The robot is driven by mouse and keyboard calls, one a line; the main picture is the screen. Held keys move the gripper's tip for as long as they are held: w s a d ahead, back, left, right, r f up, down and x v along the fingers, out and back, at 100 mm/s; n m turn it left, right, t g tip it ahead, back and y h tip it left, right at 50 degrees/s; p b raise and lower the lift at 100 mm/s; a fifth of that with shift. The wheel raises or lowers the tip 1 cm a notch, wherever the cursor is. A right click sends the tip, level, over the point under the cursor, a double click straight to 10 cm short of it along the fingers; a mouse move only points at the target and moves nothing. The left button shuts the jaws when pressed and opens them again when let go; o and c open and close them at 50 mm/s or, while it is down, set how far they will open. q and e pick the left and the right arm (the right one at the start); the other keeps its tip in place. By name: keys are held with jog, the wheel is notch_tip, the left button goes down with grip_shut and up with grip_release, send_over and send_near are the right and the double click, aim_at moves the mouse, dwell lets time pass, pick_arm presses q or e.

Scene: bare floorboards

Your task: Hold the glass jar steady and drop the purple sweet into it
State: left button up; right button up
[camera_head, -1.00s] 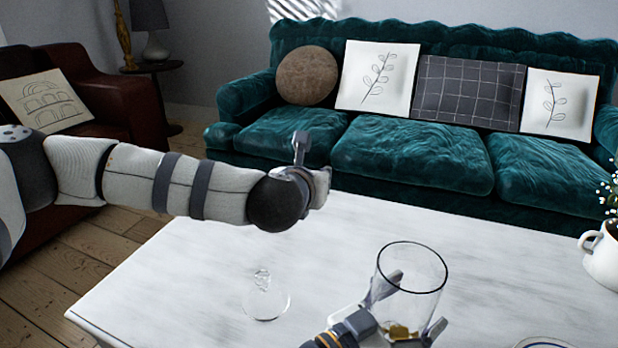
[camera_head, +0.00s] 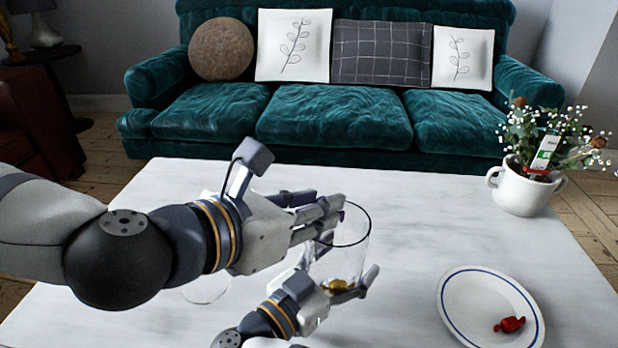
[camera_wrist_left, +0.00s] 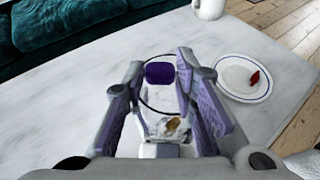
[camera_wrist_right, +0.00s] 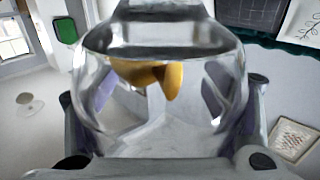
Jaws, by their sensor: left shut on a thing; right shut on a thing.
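The clear glass jar (camera_head: 352,258) stands over the white table, with a gold-yellow sweet (camera_head: 338,286) at its bottom. My right gripper (camera_head: 342,284) is shut around the jar's lower part; the jar also fills the right wrist view (camera_wrist_right: 160,125). My left gripper (camera_head: 328,214) reaches in from the left, with its fingers at the jar's rim. It is shut on the purple sweet (camera_wrist_left: 160,73), seen between its fingertips in the left wrist view. There the sweet appears at the jar's mouth; its exact height over the rim is unclear. In the head view the fingers mostly hide the sweet.
A blue-rimmed white plate (camera_head: 455,310) with a red sweet (camera_head: 509,325) lies at right. A white mug of flowers (camera_head: 522,190) stands behind it. A clear round glass thing (camera_head: 205,290) lies partly hidden under my left arm. The table's far middle (camera_head: 420,200) is clear.

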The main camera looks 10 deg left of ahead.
pick_arm(q)
jog(key=shift+f, duration=0.75)
jog(key=o, duration=0.8)
notch_tip(320, 180, up, 10)
